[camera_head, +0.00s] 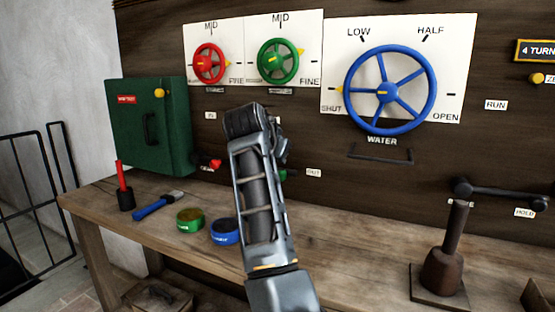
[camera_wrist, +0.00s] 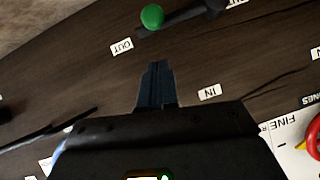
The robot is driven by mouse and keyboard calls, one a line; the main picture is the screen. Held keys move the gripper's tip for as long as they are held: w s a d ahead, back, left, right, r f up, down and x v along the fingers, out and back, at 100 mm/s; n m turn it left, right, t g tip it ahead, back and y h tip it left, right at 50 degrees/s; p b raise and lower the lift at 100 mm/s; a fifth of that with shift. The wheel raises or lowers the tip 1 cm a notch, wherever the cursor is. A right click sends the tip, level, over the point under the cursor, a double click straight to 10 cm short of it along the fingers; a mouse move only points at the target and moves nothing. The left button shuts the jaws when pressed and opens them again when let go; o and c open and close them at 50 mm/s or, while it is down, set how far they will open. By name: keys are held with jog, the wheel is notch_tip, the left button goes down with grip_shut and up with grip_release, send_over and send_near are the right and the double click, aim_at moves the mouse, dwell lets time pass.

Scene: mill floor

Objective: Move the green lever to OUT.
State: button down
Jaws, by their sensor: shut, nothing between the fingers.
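The green lever's round knob (camera_wrist: 152,16) is at the top of the wrist view, on a dark arm that runs right to the frame edge. The knob is next to the OUT label (camera_wrist: 122,46), and the IN label (camera_wrist: 209,92) is further off. I cannot tell whether the lever is exactly at OUT. In the head view a bit of the green knob (camera_head: 283,175) shows beside my arm, left of the OUT label (camera_head: 313,172). My gripper (camera_wrist: 158,66) is shut and empty, apart from the knob. My arm hides it in the head view.
Red (camera_head: 209,64) and green (camera_head: 278,61) handwheels and a big blue wheel (camera_head: 386,91) are on the board above. A green box (camera_head: 150,125) is at left. The bench (camera_head: 350,255) holds a brush (camera_head: 157,206), tins and a dark upright lever (camera_head: 452,235).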

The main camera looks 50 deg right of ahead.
jog(key=v, duration=0.7)
dwell(0.5)
